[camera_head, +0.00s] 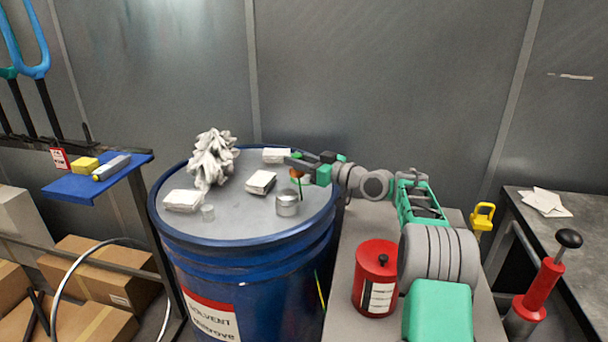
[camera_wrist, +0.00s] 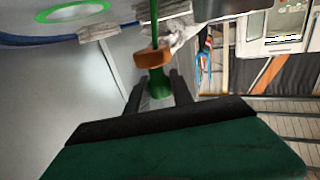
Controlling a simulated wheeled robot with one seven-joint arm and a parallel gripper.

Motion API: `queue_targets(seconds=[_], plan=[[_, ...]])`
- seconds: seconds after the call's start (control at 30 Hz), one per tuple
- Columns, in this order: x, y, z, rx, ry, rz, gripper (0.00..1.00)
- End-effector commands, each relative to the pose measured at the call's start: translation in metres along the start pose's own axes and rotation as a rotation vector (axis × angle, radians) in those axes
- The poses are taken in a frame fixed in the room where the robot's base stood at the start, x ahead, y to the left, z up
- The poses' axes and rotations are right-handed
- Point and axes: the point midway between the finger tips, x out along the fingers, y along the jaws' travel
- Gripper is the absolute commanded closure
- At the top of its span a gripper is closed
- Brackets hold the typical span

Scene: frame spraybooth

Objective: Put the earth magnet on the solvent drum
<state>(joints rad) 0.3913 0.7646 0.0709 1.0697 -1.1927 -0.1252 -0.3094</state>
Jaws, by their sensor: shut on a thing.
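My gripper (camera_head: 300,162) reaches in from the right over the far right part of the solvent drum's top. It is shut on the earth magnet, a green piece with an orange-brown collar (camera_wrist: 152,58), held between the dark fingers (camera_wrist: 158,90) in the wrist view. The magnet's orange part (camera_head: 296,174) shows just below the fingers in the head view, with a thin green line hanging from it. The solvent drum (camera_head: 225,262) is blue with a grey top. I cannot tell whether the magnet touches the top.
On the drum top are white blocks (camera_head: 260,182), a crumpled pale filter-like heap (camera_head: 212,158) and a silver cylinder (camera_head: 288,204) close below the magnet. A red can (camera_head: 375,278) stands right of the drum. A blue shelf (camera_head: 75,188) is left.

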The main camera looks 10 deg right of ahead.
Motion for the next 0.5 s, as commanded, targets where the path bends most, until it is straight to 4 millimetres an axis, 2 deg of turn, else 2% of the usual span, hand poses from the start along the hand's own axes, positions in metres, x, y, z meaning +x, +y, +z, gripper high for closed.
queue_targets(seconds=[0.1,0.3,0.5], plan=[[-0.002,0.017,0.017,-0.002,0.002,0.002,1.0],[-0.003,0.03,0.034,-0.003,0.001,0.003,1.0],[-0.003,0.029,0.061,-0.003,0.002,0.002,1.0]])
